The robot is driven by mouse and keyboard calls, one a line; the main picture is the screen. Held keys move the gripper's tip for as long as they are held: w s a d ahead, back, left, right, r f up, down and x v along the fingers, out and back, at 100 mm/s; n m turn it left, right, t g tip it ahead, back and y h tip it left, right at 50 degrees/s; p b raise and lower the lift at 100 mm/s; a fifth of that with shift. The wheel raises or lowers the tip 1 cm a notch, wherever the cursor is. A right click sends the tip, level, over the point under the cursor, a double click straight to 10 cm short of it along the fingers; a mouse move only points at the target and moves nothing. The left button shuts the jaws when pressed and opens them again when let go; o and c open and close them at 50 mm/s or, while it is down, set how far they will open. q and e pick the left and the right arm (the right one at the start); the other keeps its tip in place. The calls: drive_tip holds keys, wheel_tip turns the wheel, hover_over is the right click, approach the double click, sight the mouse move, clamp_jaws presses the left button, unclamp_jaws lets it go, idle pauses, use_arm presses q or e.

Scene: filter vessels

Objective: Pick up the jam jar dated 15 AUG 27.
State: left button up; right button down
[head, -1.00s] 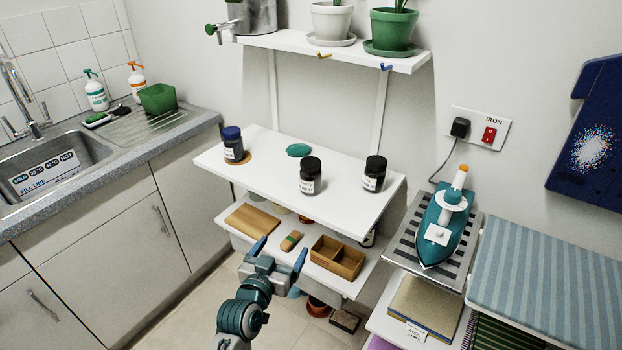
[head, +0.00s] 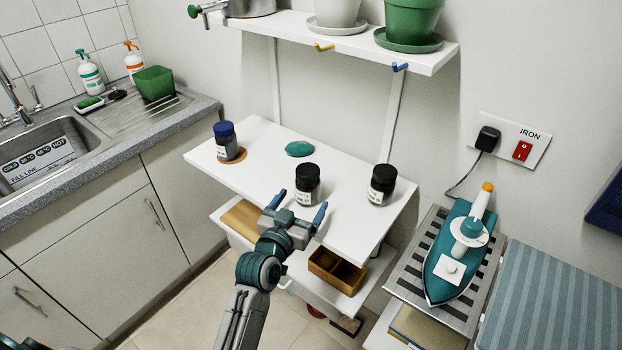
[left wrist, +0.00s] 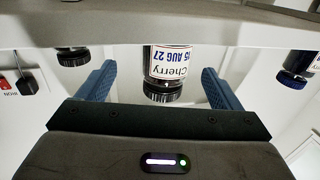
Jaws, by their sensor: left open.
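Three dark jars with white labels stand on the white table. The middle jar (head: 307,186) has a black lid. In the left wrist view, which is upside down, this jar (left wrist: 167,65) reads "Cherry" and "5 AUG 27"; the digit before the 5 is unclear. The right jar (head: 382,186) has a black lid, and the left jar (head: 229,144) has a blue lid; their dates cannot be read. My left gripper (head: 298,208) is open and empty at the table's front edge, in front of the middle jar, its blue fingers spread either side. My right gripper is out of view.
A wall shelf (head: 290,30) with pots hangs above. A lower shelf holds a wooden box (head: 336,271). A teal iron (head: 455,258) stands at right.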

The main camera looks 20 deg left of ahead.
sight(309, 182)
use_arm(q)
drive_tip(key=shift+w+d+r, duration=0.1)
drive_tip(key=shift+w+r, duration=0.15)
drive_tip(key=shift+w, duration=0.75)
drive_tip(key=shift+w+f, duration=0.1)
drive_tip(key=shift+w, duration=0.25)
drive_tip(key=w+p, duration=0.1)
drive_tip(key=w, duration=0.2)
drive_tip(key=w+p, duration=0.1)
drive_tip(key=shift+w+r+p, duration=0.15)
drive_tip(key=shift+r+p, duration=0.15)
drive_tip(key=shift+w+f, duration=0.1)
drive_tip(key=shift+w, duration=0.3)
drive_tip(key=shift+w+f, duration=0.1)
drive_tip(key=shift+w, duration=0.05)
drive_tip(key=c, duration=1.3)
drive_tip(key=shift+c, duration=0.2)
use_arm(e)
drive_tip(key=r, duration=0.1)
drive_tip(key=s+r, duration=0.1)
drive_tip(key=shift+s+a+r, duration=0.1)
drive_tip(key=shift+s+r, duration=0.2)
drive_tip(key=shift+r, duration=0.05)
